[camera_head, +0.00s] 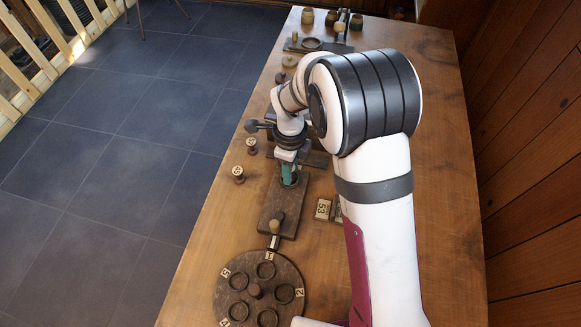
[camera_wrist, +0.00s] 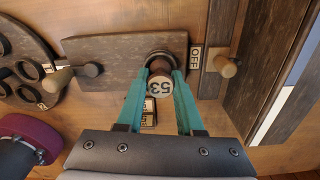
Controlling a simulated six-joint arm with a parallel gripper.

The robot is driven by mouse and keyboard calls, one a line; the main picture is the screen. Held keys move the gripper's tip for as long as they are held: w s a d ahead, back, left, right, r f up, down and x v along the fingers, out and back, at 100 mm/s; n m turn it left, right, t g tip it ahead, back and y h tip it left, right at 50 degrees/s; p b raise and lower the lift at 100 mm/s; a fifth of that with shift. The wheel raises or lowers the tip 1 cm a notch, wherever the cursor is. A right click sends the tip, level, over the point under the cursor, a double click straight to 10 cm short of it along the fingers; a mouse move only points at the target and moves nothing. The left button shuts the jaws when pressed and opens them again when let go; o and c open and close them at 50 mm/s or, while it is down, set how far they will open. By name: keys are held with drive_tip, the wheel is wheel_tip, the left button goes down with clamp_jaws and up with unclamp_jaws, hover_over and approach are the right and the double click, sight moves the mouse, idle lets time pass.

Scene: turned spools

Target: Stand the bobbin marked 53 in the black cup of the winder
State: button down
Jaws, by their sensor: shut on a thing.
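The bobbin marked 53 (camera_wrist: 160,87) is between the teal fingers of my gripper (camera_wrist: 162,76) in the wrist view, its pale numbered end facing the camera. My gripper is shut on it. The black cup (camera_wrist: 158,56) shows as a dark rim just behind the bobbin on the winder's dark wooden board (camera_wrist: 105,48). I cannot tell whether the bobbin's lower end is inside the cup or above it. In the head view my gripper (camera_head: 289,174) is low over the same board (camera_head: 272,200), and its fingers mostly hide bobbin and cup.
An OFF label (camera_wrist: 194,59) and knobbed lever (camera_wrist: 228,67) lie right of the cup in the wrist view. A round holder with several rings (camera_head: 258,290) is at the front. Two bobbins stand left, one here (camera_head: 238,174). A 53 tag (camera_head: 322,209) lies right of the board.

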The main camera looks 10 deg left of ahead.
drive_tip(key=shift+f, duration=0.35)
idle(0.5)
drive_tip(key=shift+c, duration=2.3)
unclamp_jaws()
drive_tip(key=shift+r, duration=4.3)
